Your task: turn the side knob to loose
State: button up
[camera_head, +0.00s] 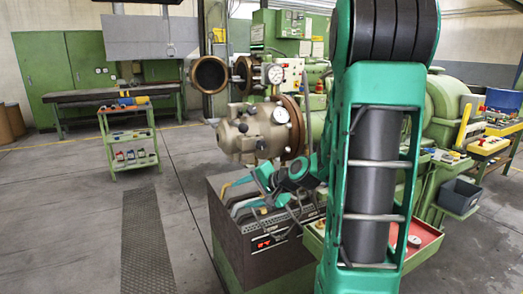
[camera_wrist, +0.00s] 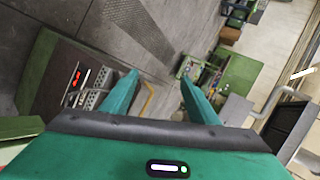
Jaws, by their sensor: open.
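My gripper (camera_wrist: 158,78) is open, with its two teal fingers apart and nothing held between them in the wrist view. In the head view my teal arm hangs down in front of the green extruder, with its far end above a dark control cabinet (camera_head: 262,240). I cannot pick out the side knob with certainty in either view. My arm hides part of the extruder. The cabinet's panel (camera_wrist: 75,85) shows left of the fingers in the wrist view.
A green trolley (camera_head: 130,145) stands at the left, with a workbench (camera_head: 110,95) and green cabinets (camera_head: 60,65) behind it. A grey bin (camera_head: 459,196) is at the right.

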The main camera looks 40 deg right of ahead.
jog(key=w+d+r+m+t+h, duration=0.1)
jog(key=w+d+r+m+t, duration=0.25)
jog(key=d+m, duration=0.2)
jog(key=m+t+h, duration=0.3)
jog(key=m+h, duration=0.2)
jog(key=m, duration=0.3)
send_near(262, 146)
jog(key=x, duration=0.9)
jog(key=shift+w, duration=0.1)
jog(key=c, duration=1)
